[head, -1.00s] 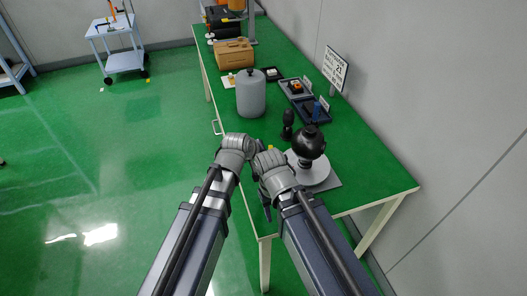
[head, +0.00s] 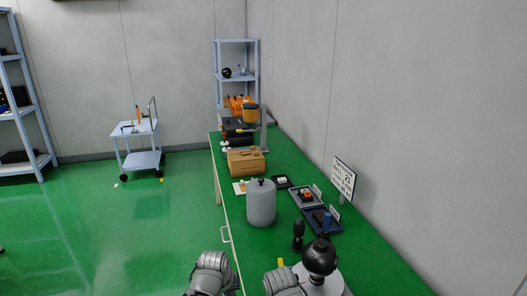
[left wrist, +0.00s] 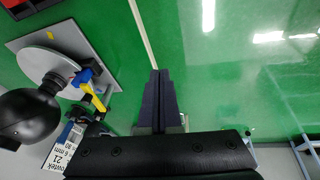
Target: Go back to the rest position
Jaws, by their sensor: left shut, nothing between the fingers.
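My left gripper (left wrist: 160,78) shows in the left wrist view with its dark fingers together and nothing between them. It is over green, beside a pale edge line, apart from the black ball on its white disc. In the head view my two grey wrists are low in the picture at the near end of the green table, cut off by the bottom edge. The right gripper's fingers do not show in either view.
The black ball (head: 319,257) on a white disc stands near my right arm. A grey canister (head: 261,204), brown box (head: 246,161), black trays (head: 322,219) and a sign (head: 343,178) are along the green table (head: 236,208). A cart (head: 139,141) stands on open floor at left.

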